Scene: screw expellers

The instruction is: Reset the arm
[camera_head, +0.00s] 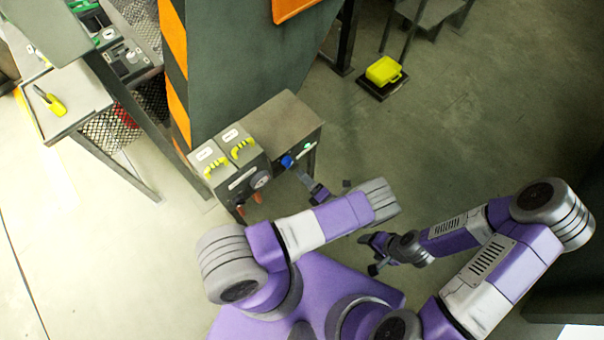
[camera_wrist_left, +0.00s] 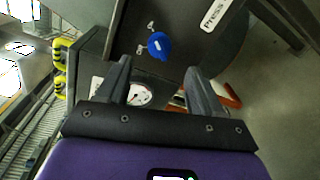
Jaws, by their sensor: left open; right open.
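My left gripper (camera_head: 308,183) is in front of the grey control box, a short way right of the blue knob (camera_head: 287,161). In the left wrist view the two fingers of my left gripper (camera_wrist_left: 158,72) stand apart with nothing between them. The blue knob (camera_wrist_left: 157,45) shows beyond the fingertips on a dark panel, apart from them. My right gripper (camera_head: 370,253) is open and empty over the floor at the right of my base; its arm is folded in from the right.
The grey box (camera_head: 290,112) carries two yellow handles and a round gauge (camera_head: 261,181); the gauge also shows in the left wrist view (camera_wrist_left: 139,95). A table (camera_head: 75,95) with a yellow tool stands left. A yellow case (camera_head: 383,70) lies on the floor behind. The floor at right is clear.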

